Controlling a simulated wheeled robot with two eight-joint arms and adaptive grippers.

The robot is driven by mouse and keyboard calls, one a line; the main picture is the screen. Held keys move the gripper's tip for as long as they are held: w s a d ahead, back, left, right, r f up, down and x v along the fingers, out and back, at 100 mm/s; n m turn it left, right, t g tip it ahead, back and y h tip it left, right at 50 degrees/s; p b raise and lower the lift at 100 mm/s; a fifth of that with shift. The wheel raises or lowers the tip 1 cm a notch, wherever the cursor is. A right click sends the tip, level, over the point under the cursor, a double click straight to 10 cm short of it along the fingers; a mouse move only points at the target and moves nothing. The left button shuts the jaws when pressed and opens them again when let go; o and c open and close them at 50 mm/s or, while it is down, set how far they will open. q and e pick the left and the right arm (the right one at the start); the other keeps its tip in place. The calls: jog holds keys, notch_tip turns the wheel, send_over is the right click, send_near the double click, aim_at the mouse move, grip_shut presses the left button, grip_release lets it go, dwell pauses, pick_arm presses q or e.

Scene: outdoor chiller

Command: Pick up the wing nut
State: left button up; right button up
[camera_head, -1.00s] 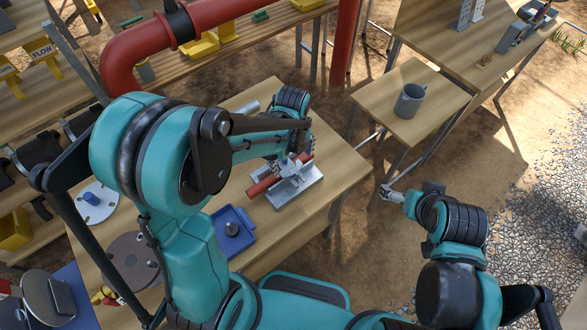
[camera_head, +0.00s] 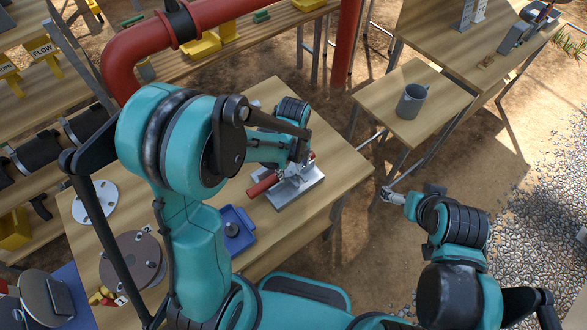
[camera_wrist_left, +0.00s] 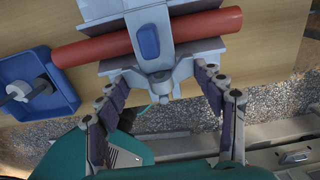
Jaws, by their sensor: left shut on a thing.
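My left gripper (camera_wrist_left: 163,84) is shut at the near side of a grey clamp fixture, its two dark jointed fingers coming in from both sides. A small grey part with a hub and short wings, which looks like the wing nut (camera_wrist_left: 159,77), sits between the fingertips. It is still close against the fixture; I cannot tell whether it touches. In the head view my left wrist hides the fingertips and most of this part. The fixture (camera_head: 307,190) holds a red pipe (camera_head: 264,184), with a blue pad (camera_wrist_left: 149,42) over the pipe. My right gripper (camera_head: 392,196) hangs away, too small to read.
A blue tray (camera_head: 246,217) with a small grey part lies left of the fixture on the wooden table (camera_head: 331,153). Flanged discs (camera_head: 133,262) lie farther left. A grey mug (camera_head: 411,101) stands on a separate table. A red overhead pipe (camera_head: 220,12) crosses behind.

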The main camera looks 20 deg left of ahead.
pick_arm(q)
jog(key=shift+r, duration=0.1)
notch_tip(320, 180, up, 4)
jog(key=shift+r+p, duration=0.1)
jog(key=shift+p, duration=0.5)
jog(key=s+d+r+p, duration=0.1)
jog(key=d+r, duration=0.5)
jog(key=d, duration=0.5)
jog(key=shift+s+d+r, duration=0.2)
jog(key=shift+d+r, duration=0.15)
